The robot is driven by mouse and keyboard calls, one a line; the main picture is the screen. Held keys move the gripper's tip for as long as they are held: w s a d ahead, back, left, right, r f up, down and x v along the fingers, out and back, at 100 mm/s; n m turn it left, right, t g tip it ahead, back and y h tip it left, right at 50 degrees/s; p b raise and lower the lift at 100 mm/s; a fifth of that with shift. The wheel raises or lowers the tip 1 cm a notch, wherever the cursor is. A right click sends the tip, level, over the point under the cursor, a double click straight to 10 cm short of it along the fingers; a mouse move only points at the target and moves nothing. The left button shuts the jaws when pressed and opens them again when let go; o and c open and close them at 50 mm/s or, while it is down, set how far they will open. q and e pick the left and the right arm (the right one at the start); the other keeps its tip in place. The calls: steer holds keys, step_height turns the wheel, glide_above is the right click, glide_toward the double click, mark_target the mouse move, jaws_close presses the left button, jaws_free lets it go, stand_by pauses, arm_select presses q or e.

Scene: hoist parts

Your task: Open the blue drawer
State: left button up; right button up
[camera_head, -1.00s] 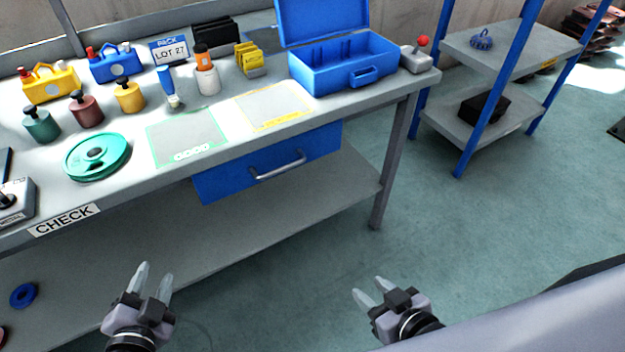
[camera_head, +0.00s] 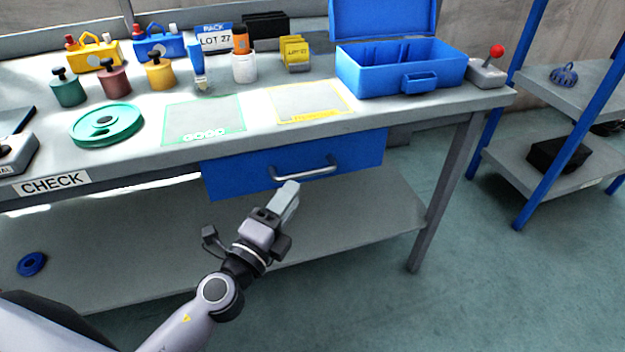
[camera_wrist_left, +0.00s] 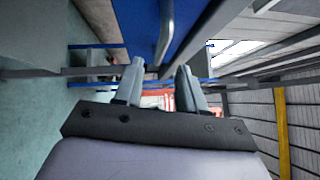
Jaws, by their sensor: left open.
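The blue drawer (camera_head: 230,178) is under the workbench top, and its front looks flush below the table edge. Its silver bar handle (camera_head: 305,172) runs across the front. My left gripper (camera_head: 288,197) is just below and in front of the handle, with its fingers pointing up toward it. In the left wrist view the two fingers (camera_wrist_left: 158,88) are apart with nothing between them. The blue drawer front (camera_wrist_left: 140,25) and the handle (camera_wrist_left: 165,30) show beyond the fingertips there. The handle is not between the fingers. My right gripper is out of view.
The workbench (camera_head: 370,115) holds a green disc (camera_head: 107,125), a blue toolbox (camera_head: 385,75), a joystick box (camera_head: 487,72) and several small parts. A lower shelf (camera_head: 150,250) lies under the drawer. A blue-framed rack (camera_head: 540,165) stands at the right. The floor in front is clear.

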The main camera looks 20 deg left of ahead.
mark_target(303, 180)
arm_select(q)
steer(key=shift+p+x, duration=0.4)
steer(key=shift+x, duration=2.55)
jaws_close()
